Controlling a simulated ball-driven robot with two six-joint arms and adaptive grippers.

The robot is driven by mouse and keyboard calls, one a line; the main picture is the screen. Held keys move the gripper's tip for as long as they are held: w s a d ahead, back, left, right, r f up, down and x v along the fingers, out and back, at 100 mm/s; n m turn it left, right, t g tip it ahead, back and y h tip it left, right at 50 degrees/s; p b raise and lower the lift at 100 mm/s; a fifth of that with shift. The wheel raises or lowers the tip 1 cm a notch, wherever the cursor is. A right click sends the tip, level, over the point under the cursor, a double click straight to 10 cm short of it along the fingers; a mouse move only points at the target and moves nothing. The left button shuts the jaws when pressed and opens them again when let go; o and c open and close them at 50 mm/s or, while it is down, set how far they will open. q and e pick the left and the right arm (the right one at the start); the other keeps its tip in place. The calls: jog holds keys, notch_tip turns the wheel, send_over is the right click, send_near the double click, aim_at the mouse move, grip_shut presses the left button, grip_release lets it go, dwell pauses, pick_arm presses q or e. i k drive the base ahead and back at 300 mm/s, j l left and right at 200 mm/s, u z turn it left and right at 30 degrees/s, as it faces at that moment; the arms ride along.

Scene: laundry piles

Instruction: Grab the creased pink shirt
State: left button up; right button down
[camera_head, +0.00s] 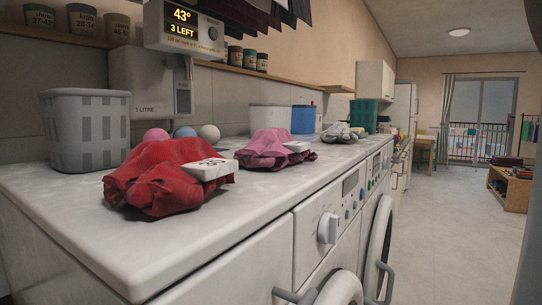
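The creased pink shirt (262,148) lies crumpled on the white counter above the washing machines, near the middle of the view. A white tag (297,146) rests at its right side. A crumpled red garment (165,180) with a white tag (210,169) lies nearer, to the left of the pink shirt. A grey crumpled garment (341,132) lies farther along the counter. Neither of my grippers shows in this view.
A grey basket (88,130) stands at the counter's left, with several balls (209,132) near the wall. White (268,117), blue (303,119) and green (363,114) containers stand farther back. A display (183,26) hangs above. The counter's front strip (262,198) is bare; floor (450,235) is clear at right.

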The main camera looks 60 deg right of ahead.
aim_at(273, 148)
jog(key=k+z, duration=0.1)
jog(key=z, duration=0.4)
jog(key=l+z, duration=0.15)
jog(key=z, duration=0.3)
jog(key=k+l+z, duration=0.1)
jog(key=z, duration=0.4)
jog(key=l+u, duration=0.15)
jog(key=u, duration=0.3)
jog(key=k+l+u, duration=0.1)
jog(key=u, duration=0.35)
jog(key=k+l+u, duration=0.1)
jog(key=u, duration=0.35)
